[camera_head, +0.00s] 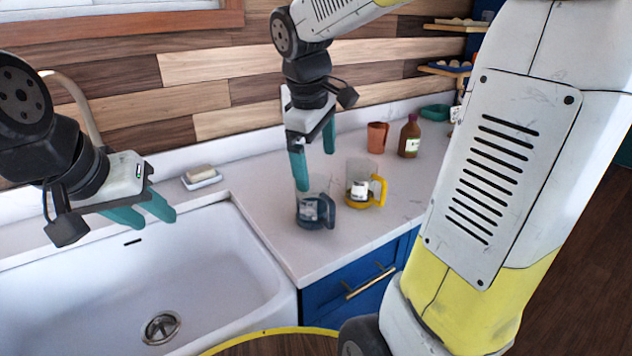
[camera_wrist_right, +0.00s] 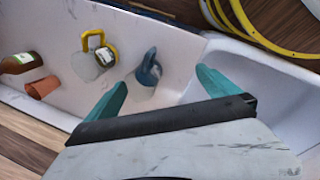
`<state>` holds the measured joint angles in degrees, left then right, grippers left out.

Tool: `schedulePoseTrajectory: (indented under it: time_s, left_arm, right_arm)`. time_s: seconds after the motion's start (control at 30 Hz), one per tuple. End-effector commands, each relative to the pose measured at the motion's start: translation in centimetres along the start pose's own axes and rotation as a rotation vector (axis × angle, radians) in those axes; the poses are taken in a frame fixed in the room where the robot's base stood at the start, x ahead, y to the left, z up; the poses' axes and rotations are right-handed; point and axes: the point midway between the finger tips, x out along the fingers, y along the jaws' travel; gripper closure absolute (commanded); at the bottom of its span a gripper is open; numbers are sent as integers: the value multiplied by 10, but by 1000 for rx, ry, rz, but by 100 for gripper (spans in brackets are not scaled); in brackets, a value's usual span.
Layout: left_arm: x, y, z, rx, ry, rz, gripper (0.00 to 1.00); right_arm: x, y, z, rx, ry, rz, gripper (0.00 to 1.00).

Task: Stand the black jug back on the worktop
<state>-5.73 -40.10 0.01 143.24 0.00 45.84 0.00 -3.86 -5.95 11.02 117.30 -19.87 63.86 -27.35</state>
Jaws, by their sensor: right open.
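The black jug (camera_head: 314,213) has a clear body, a dark base and handle, and a pale label. It stands upright on the white worktop (camera_head: 275,232), near the sink-side edge; its upper part is partly hidden behind a finger in the head view. It also shows in the right wrist view (camera_wrist_right: 149,70), between the fingers in the picture. My right gripper (camera_head: 315,170) is open and empty, fingers pointing down, just above the jug. My left gripper (camera_head: 160,216) is open and empty over the sink's back part.
A similar yellow-handled jug (camera_head: 362,186) stands close to the right of the black jug. A terracotta cup (camera_head: 377,137) and a brown bottle (camera_head: 409,138) stand farther back. The sink (camera_head: 215,265) lies to the left, with a soap dish (camera_head: 201,179) behind it.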

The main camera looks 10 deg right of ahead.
Motion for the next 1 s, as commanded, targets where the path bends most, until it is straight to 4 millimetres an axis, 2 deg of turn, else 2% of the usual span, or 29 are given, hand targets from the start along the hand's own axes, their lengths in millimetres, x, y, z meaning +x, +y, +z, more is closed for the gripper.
schedulePoseTrajectory:
  time_s: [0.03,0.2,0.4,0.5,0.67,1.0]
  left_arm:
    - [0,0,0,0,0,0,64]
    - [0,0,0,0,0,0,64]
    - [0,0,0,0,0,0,64]
    - [0,0,0,0,0,0,64]
    - [0,0,0,0,0,0,64]
    - [0,0,0,0,0,0,64]
  right_arm:
    - [-8,-10,13,86,49,5,0]
    - [-20,-43,44,392,215,-22,0]
    - [-23,-75,67,693,392,-87,0]
    - [-24,-84,72,784,447,-114,0]
    - [-23,-90,75,846,483,-137,0]
    - [-23,-90,75,848,483,-137,0]
